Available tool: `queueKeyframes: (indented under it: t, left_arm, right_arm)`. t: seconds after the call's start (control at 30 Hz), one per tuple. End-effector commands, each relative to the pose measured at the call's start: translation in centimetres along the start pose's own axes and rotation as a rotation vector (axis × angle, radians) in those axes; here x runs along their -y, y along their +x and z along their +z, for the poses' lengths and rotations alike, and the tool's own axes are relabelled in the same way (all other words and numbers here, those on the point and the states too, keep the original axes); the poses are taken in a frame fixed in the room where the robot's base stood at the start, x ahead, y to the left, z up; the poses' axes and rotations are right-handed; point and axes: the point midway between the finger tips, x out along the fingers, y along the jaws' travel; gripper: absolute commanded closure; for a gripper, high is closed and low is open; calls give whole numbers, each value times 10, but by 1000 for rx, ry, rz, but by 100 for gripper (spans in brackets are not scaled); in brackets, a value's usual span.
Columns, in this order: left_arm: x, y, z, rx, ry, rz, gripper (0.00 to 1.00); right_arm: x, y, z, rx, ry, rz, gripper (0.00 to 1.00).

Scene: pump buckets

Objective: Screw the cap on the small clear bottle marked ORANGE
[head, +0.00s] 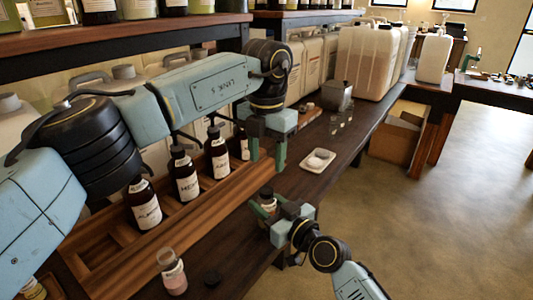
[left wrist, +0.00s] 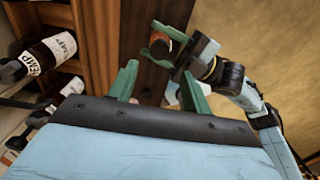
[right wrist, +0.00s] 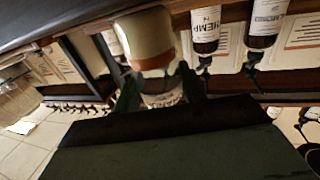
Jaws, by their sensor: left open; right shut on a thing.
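A small clear bottle (head: 174,277) with a pinkish lower part stands uncapped at the front of the bench in the head view; its marking is unreadable. My left gripper (head: 266,158) is open and empty, above and behind the right one. Its two fingers stand apart in the left wrist view (left wrist: 158,88).
A wooden rack (head: 110,245) holds several dark labelled bottles, one marked HEMP (head: 185,175). A white dish (head: 318,160) with a pale lump lies on the bench (head: 345,140) to the right. Large pale jugs (head: 365,60) stand behind. A shelf (head: 110,37) overhangs the left side.

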Motion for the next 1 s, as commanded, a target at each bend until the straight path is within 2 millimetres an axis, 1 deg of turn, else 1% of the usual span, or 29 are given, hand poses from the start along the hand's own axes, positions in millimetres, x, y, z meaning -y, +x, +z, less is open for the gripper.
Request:
queueKeyframes:
  t: [0.17,0.4,0.53,0.7,0.97,1.0]
  left_arm:
    - [0,20,-1,-5,0,-2,51]
    - [0,57,-1,-3,0,-2,51]
    - [0,71,0,-2,0,-1,51]
    - [0,79,0,-1,0,0,51]
    - [0,80,0,-1,0,0,51]
    - [0,79,0,-1,0,0,56]
  right_arm:
    - [0,0,0,0,0,0,100]
    - [0,0,0,0,0,0,100]
    - [0,0,0,1,0,0,100]
    - [0,0,0,1,0,0,100]
    - [0,0,0,1,0,0,100]
    - [0,0,0,1,0,0,100]
